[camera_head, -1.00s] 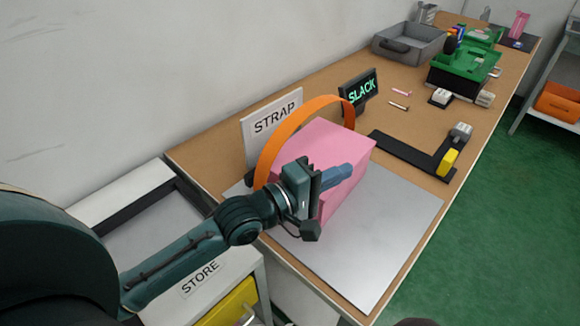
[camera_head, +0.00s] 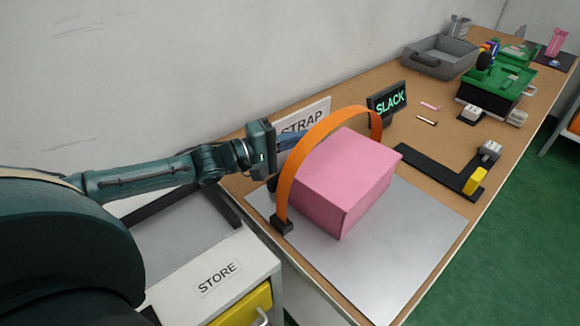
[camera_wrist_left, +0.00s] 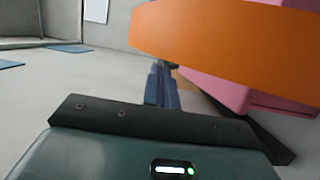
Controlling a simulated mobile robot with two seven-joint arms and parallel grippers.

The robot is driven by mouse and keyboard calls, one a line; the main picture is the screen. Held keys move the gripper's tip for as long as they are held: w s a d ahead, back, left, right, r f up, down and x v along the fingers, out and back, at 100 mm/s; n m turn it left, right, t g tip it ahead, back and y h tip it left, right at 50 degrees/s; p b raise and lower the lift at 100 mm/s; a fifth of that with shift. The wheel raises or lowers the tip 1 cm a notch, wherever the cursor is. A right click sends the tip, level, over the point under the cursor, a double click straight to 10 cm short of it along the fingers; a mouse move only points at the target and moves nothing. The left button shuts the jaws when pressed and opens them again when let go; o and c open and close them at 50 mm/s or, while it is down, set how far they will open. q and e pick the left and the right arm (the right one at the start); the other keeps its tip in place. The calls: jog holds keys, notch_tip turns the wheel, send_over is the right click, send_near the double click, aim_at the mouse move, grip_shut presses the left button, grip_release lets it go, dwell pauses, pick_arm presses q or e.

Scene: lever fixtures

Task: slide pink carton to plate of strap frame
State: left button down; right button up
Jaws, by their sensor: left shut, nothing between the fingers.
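The pink carton (camera_head: 345,185) sits on the grey metal plate (camera_head: 400,255) of the strap frame. The orange strap (camera_head: 300,155) arches over the carton's left part, with a black foot at its near end. The STRAP sign (camera_head: 306,118) stands behind, partly hidden. My left gripper (camera_head: 290,140) is shut and empty, left of the strap, in front of the sign. In the left wrist view its blue fingers (camera_wrist_left: 161,88) are together, with the orange strap (camera_wrist_left: 225,40) and the carton (camera_wrist_left: 240,92) to their right. My right gripper is not in view.
The SLACK display (camera_head: 388,100) stands behind the strap. A black L-shaped bracket (camera_head: 430,168) with a yellow block lies right of the carton. A grey tray (camera_head: 440,57) and green machine (camera_head: 498,85) are farther back. The STORE cabinet (camera_head: 215,280) is at the near left.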

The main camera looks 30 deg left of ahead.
aim_at(300, 176)
pick_arm(q)
jog(key=a+f, duration=0.1)
jog(key=f, duration=0.2)
jog(key=a+f, duration=0.1)
jog(key=f, duration=0.2)
jog(key=w+a+f, duration=0.1)
jog(key=f, duration=0.3)
jog(key=shift+w+b, duration=0.1)
jog(key=shift+b, duration=0.3)
jog(key=shift+d, duration=0.2)
jog(key=shift+s+d+p, duration=0.2)
jog(key=shift+d+p, duration=0.05)
jog(key=shift+p, duration=0.05)
jog(key=d+p, duration=0.1)
jog(key=s+d+p, duration=0.1)
jog(key=d, duration=0.1)
jog(key=shift+r, duration=0.2)
jog(key=shift+s+d+f, duration=0.15)
jog(key=shift+s+d, duration=0.05)
jog(key=shift+d, duration=0.05)
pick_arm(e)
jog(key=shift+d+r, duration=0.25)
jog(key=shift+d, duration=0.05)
